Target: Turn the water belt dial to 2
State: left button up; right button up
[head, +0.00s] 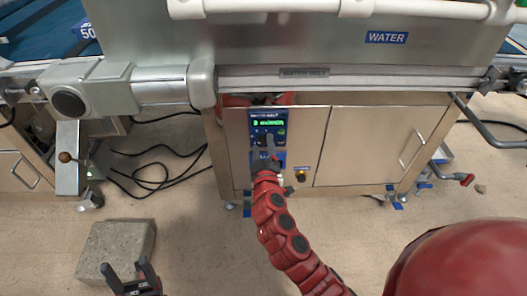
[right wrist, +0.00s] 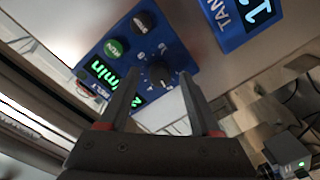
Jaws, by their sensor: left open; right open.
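The blue water belt panel (head: 282,117) is on the steel cabinet front, with a green display (head: 268,123) that seems to read 3 m/min. In the right wrist view, the black dial (right wrist: 160,74) with a printed scale sits on the blue panel (right wrist: 176,50), in line with the gap between my right gripper's fingertips. My right gripper (head: 264,143) is open in front of the panel and hides its lower part. I cannot tell whether the fingers touch the dial. My left gripper (head: 131,268) is open and empty, low at the left.
In the right wrist view, a green RUN button (right wrist: 115,48) and a second black knob (right wrist: 143,22) are beside the dial. A blue TANK panel (right wrist: 238,18) is nearby. A concrete block (head: 118,246) lies on the floor near my left gripper. Black cables (head: 150,180) lie behind it.

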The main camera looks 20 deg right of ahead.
jog(key=v, duration=1.7)
jog(key=shift+s+p, duration=0.2)
jog(key=shift+p, duration=0.15)
jog(key=shift+a, duration=0.15)
